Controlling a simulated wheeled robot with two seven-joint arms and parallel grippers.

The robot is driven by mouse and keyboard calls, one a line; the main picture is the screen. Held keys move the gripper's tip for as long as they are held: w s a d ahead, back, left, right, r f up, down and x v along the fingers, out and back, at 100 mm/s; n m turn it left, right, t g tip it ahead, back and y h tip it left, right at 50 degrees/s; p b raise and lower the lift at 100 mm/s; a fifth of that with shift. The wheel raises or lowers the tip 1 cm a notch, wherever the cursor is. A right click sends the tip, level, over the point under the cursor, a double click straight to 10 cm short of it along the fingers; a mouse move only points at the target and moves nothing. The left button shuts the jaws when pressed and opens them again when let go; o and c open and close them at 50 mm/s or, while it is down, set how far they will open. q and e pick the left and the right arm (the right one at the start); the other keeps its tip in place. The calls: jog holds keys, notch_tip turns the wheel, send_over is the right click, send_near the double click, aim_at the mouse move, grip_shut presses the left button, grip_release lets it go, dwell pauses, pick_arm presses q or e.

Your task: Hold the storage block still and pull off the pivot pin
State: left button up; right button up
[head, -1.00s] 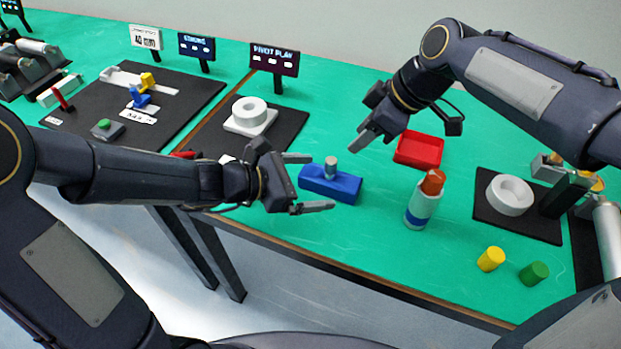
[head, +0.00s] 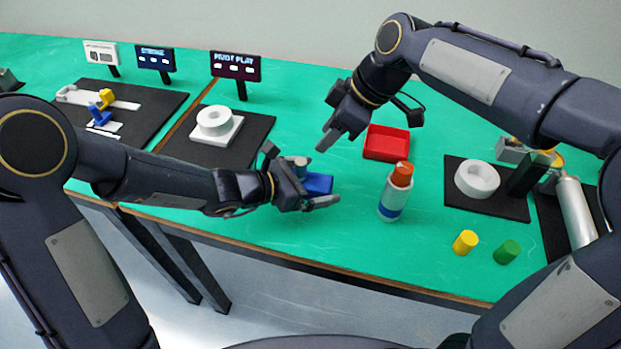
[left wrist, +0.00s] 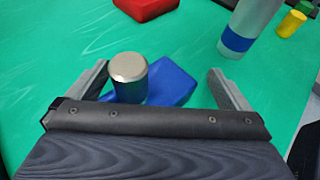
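The storage block is a blue block (head: 319,184) on the green table; it also shows in the left wrist view (left wrist: 173,82). The pivot pin is a grey metal cylinder (head: 300,167) standing upright in the block; in the left wrist view the pin (left wrist: 129,76) stands between the fingers. My left gripper (head: 320,180) is open, its fingers on either side of the block and partly hiding it; whether they touch it I cannot tell. My right gripper (head: 326,141) hangs in the air above and behind the block, holding nothing visible; its finger gap is unclear.
A red tray (head: 387,154) lies right of the block. A white and blue bottle with an orange top (head: 394,200) stands to the right. Yellow (head: 465,242) and green (head: 507,252) cylinders stand near the front edge. A white ring (head: 477,180) sits on a black mat.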

pick_arm(q)
jog(key=c, duration=1)
jog(key=shift+c, duration=0.4)
